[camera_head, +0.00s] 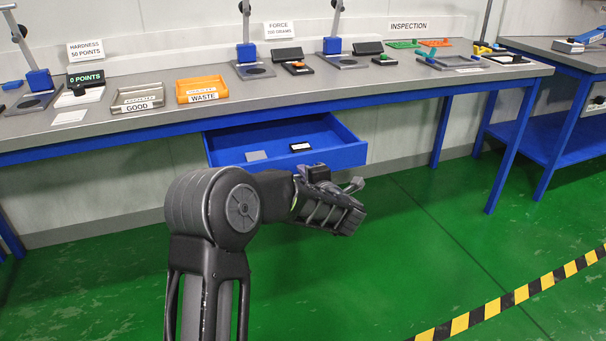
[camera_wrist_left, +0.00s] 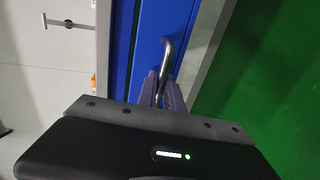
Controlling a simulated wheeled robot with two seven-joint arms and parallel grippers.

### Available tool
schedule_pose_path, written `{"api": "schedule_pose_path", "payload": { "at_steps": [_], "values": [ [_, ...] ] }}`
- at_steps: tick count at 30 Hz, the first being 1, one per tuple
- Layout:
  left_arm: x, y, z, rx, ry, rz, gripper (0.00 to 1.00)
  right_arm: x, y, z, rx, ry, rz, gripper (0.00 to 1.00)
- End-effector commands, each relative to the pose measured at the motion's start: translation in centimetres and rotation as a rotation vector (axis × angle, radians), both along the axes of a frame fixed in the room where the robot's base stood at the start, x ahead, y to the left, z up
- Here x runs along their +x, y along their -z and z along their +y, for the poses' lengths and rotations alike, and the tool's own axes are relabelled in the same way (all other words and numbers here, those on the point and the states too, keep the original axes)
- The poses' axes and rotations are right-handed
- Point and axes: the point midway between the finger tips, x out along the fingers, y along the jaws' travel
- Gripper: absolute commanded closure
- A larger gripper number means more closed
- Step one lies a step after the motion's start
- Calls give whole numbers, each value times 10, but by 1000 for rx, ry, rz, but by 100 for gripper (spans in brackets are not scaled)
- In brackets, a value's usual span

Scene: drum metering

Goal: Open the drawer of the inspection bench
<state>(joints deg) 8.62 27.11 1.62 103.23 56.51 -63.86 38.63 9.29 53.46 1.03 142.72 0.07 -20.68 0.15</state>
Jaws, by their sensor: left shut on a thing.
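The inspection bench (camera_head: 300,98) has a grey top and blue frame. Its blue drawer (camera_head: 345,155) stands pulled out below the top, with a grey flat piece (camera_head: 257,155) and a small black-and-white item (camera_head: 300,147) inside. My left gripper (camera_head: 352,186) is at the drawer's front, its fingers mostly hidden there by the wrist. In the left wrist view the gripper (camera_wrist_left: 161,90) is shut on the metal bar handle (camera_wrist_left: 166,60) on the blue drawer front. My right gripper is not in view.
A grey GOOD tray (camera_head: 138,97) and an orange WASTE tray (camera_head: 202,90) stand on the bench top above. Several test stands line its back. A second bench (camera_head: 560,50) is at right. The green floor (camera_head: 400,250) before the drawer is clear, with striped tape (camera_head: 510,298) at right.

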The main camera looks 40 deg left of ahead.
Motion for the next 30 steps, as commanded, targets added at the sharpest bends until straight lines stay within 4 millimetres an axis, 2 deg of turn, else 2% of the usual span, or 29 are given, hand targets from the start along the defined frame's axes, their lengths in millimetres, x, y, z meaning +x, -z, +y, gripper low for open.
{"api": "schedule_pose_path", "payload": {
  "at_steps": [9,10,12,23,30],
  "values": [
    [0,1,-1,-1,2,0,100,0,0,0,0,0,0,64],
    [0,1,-1,-1,2,0,87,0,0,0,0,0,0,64],
    [0,0,-1,-1,2,0,81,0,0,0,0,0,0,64],
    [-2,-1,-5,-1,2,0,81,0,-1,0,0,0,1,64],
    [-20,-9,-31,0,4,-1,81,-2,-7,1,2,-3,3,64]
  ]
}}
